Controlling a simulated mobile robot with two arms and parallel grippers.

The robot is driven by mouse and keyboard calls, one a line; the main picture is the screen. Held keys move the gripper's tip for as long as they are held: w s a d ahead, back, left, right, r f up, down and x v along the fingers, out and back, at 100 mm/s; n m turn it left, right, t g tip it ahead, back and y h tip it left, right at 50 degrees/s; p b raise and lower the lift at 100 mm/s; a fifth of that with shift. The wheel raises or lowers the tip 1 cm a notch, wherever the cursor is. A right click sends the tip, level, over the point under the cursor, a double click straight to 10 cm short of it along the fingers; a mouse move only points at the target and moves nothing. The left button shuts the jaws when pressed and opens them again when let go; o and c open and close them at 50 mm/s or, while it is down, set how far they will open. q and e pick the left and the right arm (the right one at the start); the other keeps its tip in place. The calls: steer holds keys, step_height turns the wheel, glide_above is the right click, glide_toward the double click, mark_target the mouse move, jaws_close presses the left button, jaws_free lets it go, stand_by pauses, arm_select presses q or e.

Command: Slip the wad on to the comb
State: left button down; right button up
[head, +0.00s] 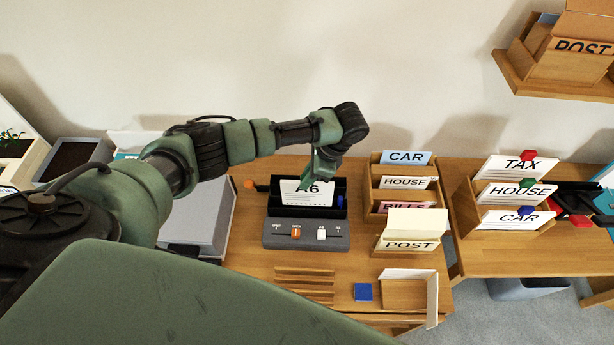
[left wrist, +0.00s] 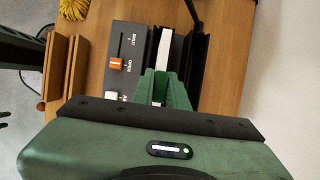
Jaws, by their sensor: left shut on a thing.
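My left gripper (head: 322,172) is shut on a wad of white sheets (head: 300,196), partly hidden by the gripper. The wad stands upright in or just over the black trough of a grey binding machine (head: 306,234). In the left wrist view the fingers (left wrist: 165,88) grip the wad (left wrist: 164,48) beside the machine's panel (left wrist: 121,50). The panel's orange slider (left wrist: 116,63) is at the OPEN mark. The comb cannot be made out, so I cannot tell whether the wad is on it. My right gripper is not in view.
A wooden sorter (head: 404,160) with CAR and HOUSE labels stands right of the machine. A POST box (head: 410,245) and a blue block (head: 363,292) are nearer. A grey box (head: 200,215) stands left. Another labelled sorter (head: 467,207) is on the right table.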

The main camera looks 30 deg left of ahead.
arm_select(q)
steer(key=shift+f+b, duration=1.3)
steer(key=shift+f, duration=0.95)
steer(key=c, duration=0.9)
jaws_free()
steer(key=shift+o, duration=0.2)
step_height(320, 180, up, 6)
steer(key=p, duration=0.6)
steer(key=shift+f, duration=0.15)
steer(key=shift+r, duration=1.15)
steer(key=shift+s, duration=0.1)
